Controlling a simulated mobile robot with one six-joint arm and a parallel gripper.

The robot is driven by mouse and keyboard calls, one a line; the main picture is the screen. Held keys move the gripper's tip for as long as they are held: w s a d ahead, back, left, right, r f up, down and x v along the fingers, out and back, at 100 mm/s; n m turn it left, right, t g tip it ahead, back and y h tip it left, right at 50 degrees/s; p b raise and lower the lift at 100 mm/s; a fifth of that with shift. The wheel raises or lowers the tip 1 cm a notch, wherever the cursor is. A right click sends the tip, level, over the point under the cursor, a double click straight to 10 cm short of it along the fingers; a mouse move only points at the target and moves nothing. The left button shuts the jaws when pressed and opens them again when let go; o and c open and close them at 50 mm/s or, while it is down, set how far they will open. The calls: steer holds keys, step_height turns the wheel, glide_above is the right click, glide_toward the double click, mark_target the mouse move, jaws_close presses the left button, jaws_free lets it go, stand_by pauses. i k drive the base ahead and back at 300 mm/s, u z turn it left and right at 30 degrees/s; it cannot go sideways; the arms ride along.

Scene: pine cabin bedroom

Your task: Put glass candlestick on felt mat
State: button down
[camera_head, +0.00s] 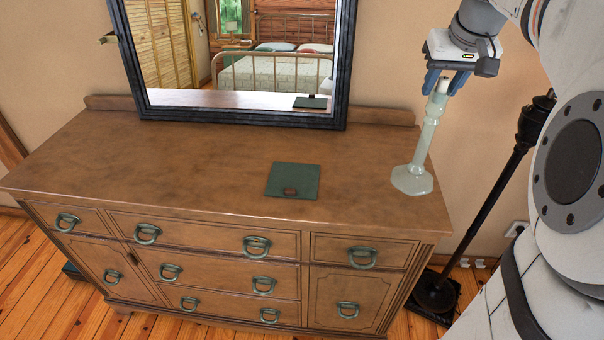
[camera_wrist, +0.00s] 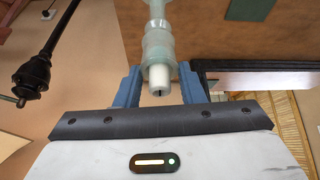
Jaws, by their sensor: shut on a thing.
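The glass candlestick (camera_head: 425,140) is pale green and translucent, with a wide base at the bottom and a short white candle at its top. My gripper (camera_head: 446,86) is shut on its upper end, at the right end of the dresser top. The candlestick hangs slightly tilted; I cannot tell whether its base touches the dresser. In the wrist view the candlestick (camera_wrist: 157,45) sits between the blue fingers (camera_wrist: 160,88). The felt mat (camera_head: 276,180) is a dark green square lying flat near the dresser's front middle, left of the candlestick.
The wooden dresser (camera_head: 190,165) has a mostly bare top. A dark-framed mirror (camera_head: 235,120) stands at its back. A black floor lamp stand (camera_head: 500,190) rises beyond the dresser's right end, close to my arm.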

mark_target(293, 176)
steer(key=z, duration=1.85)
steer(key=k, duration=1.1)
steer(key=u, duration=1.6)
steer(key=i, duration=1)
steer(key=u, duration=0.05)
